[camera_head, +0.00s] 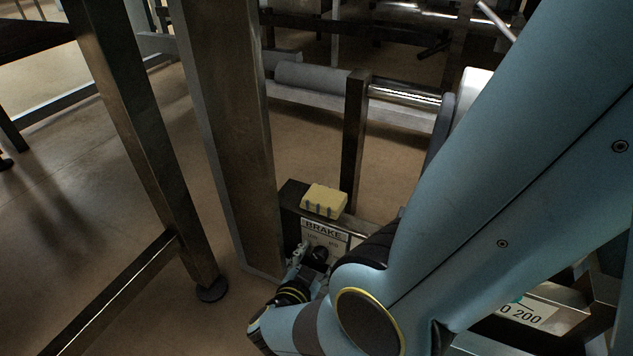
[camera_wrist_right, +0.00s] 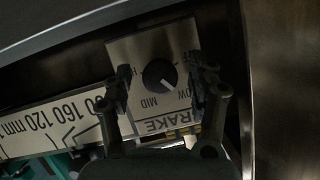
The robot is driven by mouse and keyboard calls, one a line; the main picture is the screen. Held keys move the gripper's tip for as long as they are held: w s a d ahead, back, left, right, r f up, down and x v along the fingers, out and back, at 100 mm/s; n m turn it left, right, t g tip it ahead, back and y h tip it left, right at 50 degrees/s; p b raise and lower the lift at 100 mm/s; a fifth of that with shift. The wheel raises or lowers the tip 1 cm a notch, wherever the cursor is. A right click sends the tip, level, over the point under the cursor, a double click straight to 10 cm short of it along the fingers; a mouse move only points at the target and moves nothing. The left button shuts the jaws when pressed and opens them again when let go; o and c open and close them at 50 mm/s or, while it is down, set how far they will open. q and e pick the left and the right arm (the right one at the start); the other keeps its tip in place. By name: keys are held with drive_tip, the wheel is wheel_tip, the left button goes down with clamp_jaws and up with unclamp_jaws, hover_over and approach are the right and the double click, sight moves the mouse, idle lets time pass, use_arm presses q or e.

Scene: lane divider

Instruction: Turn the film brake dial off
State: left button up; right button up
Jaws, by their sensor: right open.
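The brake dial (camera_wrist_right: 159,73) is a round black knob with a white pointer mark on a pale metal plate (camera_wrist_right: 125,49). In the right wrist view the plate appears upside down, with MID, LOW, OFF and BRAKE lettering. The pointer seems to lie toward the lower right, between MID and LOW. My right gripper (camera_wrist_right: 160,80) is open, one finger on each side of the dial; I cannot tell if they touch it. In the head view the brake panel (camera_head: 325,235) is low beside a post, with my right gripper (camera_head: 306,254) at its front. My left gripper is not in view.
A yellow block (camera_head: 325,200) sits on top of the brake box. A thick metal post (camera_head: 228,130) stands just left of it, and a thinner upright (camera_head: 354,140) behind. A roller (camera_head: 405,93) is farther back. A millimetre scale (camera_wrist_right: 55,122) lies beside the plate.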

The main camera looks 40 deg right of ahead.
drive_tip(key=c, duration=1.1)
drive_tip(key=shift+n+g, duration=0.3)
drive_tip(key=shift+n, duration=0.2)
drive_tip(key=shift+c, duration=0.2)
drive_tip(key=shift+n, duration=0.3)
drive_tip(key=shift+g, duration=0.4)
drive_tip(key=o, duration=1.1)
drive_tip(key=shift+h, duration=0.3)
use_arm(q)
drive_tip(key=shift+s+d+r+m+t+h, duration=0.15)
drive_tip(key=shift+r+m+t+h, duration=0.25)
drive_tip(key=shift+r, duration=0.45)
use_arm(e)
drive_tip(key=shift+o, duration=0.2)
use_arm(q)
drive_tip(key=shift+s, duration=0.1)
